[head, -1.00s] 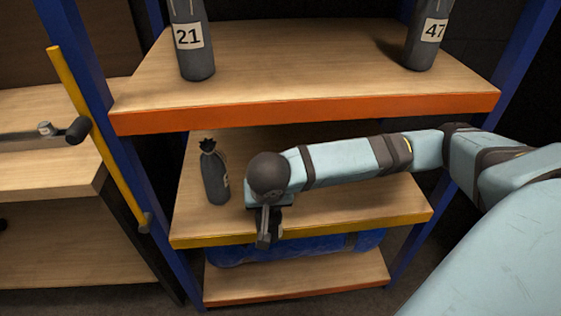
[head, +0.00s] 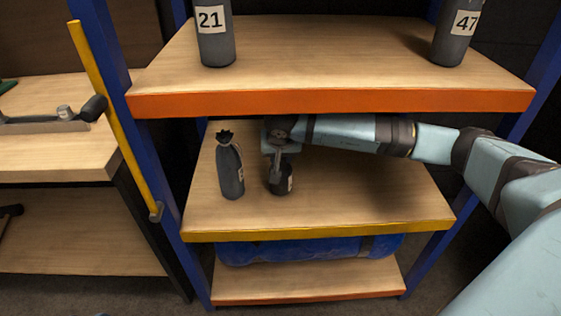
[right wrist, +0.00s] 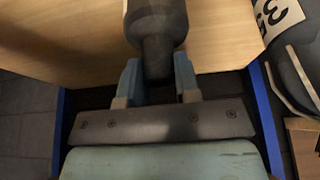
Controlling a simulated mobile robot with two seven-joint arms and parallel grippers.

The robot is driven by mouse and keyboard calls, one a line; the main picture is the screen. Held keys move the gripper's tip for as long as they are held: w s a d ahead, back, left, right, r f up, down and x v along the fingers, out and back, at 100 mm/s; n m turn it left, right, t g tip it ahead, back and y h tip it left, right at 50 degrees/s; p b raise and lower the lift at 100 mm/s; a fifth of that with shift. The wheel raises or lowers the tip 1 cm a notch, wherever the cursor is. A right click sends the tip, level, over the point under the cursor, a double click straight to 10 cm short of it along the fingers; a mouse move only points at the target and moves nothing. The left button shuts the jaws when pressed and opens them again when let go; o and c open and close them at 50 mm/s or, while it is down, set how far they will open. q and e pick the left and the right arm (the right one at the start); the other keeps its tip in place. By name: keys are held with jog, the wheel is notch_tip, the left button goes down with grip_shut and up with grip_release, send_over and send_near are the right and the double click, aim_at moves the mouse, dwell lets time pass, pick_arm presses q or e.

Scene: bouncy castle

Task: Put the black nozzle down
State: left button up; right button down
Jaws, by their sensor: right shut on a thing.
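The black nozzle (head: 281,182) is a short dark piece with a pale label, over the middle wooden shelf (head: 350,205), right of a dark tied bag. My right gripper (head: 279,160) is shut on it from above. In the right wrist view the nozzle (right wrist: 157,35) is dark grey, wide at the top and narrower between the two fingertips (right wrist: 157,82). Its lower end is at or close to the shelf board; I cannot tell whether it touches. My left gripper is not in view.
The dark tied bag (head: 230,168) stands close on the left. The upper shelf's orange edge (head: 330,102) is just above my right arm. Bottles labelled 21 (head: 214,40) and 47 (head: 456,40) stand on top. The middle shelf is clear to the right. A blue roll (head: 310,249) lies below.

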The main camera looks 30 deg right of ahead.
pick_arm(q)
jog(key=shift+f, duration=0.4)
pick_arm(e)
jog(key=shift+f, duration=0.55)
jog(key=shift+f, duration=0.15)
jog(key=c, duration=0.8)
grip_release()
jog(key=shift+c, duration=0.2)
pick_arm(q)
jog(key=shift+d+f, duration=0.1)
